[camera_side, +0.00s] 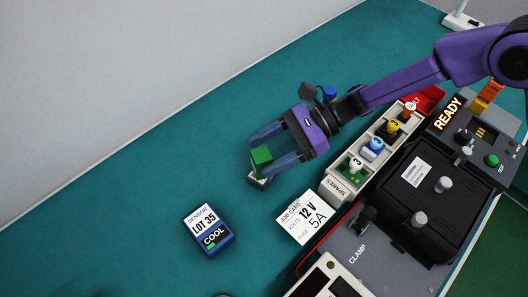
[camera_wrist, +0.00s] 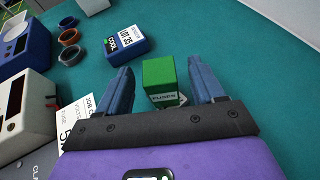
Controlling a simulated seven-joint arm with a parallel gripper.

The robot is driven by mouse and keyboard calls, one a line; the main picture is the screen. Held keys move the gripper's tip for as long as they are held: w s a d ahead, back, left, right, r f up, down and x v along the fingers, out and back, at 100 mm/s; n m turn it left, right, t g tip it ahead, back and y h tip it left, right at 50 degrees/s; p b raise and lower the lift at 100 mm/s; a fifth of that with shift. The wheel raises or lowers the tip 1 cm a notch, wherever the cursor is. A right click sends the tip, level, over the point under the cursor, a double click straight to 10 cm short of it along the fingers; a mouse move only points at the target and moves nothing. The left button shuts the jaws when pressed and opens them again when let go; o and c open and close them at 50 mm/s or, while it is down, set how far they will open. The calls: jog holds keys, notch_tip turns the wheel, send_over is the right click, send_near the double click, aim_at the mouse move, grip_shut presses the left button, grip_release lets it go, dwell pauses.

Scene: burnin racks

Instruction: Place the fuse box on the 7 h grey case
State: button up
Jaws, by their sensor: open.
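The fuse box is a green block with a white FUSES label, seen in the wrist view (camera_wrist: 160,78) and in the side view (camera_side: 261,156). My gripper (camera_side: 254,157) is open, with one blue finger on each side of the fuse box. In the wrist view the fingertips (camera_wrist: 160,68) flank it with visible gaps. No 7 h marking can be read in either view. A small grey-white case (camera_wrist: 92,5) is cut off at the top of the wrist view, and I cannot tell whether it is the 7 h case.
A blue sensor box (camera_side: 208,230) reading LOT 35, COOL lies on the teal mat. A 12 V 5A job card (camera_side: 305,217), a SPARES rack (camera_side: 333,190) and a clamp station (camera_side: 425,190) are at right. Pale (camera_wrist: 22,105) and blue (camera_wrist: 22,50) cases and rings (camera_wrist: 69,37) show in the wrist view.

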jog(key=v, duration=1)
jog(key=shift+d+r, duration=0.2)
jog(key=shift+d, duration=0.1)
jog(key=s+d+r+n+g+h, duration=0.1)
jog(key=s+d+r+n+h, duration=0.25)
jog(key=s+d+n, duration=0.35)
jog(key=s+d+r+n+h, duration=0.2)
jog(key=s+d+n+h, duration=0.4)
jog(key=d, duration=0.4)
jog(key=s+d+n+t+h, duration=0.1)
jog(key=s+d+n+t, duration=0.1)
jog(key=d, duration=0.5)
jog(key=s+d+r+n+t, duration=0.1)
jog(key=s+d+n+t, duration=0.1)
jog(key=s+d+n, duration=0.2)
jog(key=s+d+n+t+h, duration=0.1)
jog(key=s+d+n+t, duration=0.1)
jog(key=d+n, duration=0.5)
jog(key=s+d, duration=0.1)
jog(key=d, duration=0.3)
jog(key=shift+d+r+t+h, duration=0.25)
jog(key=shift+r+t+h, duration=0.05)
jog(key=shift+r+h, duration=0.1)
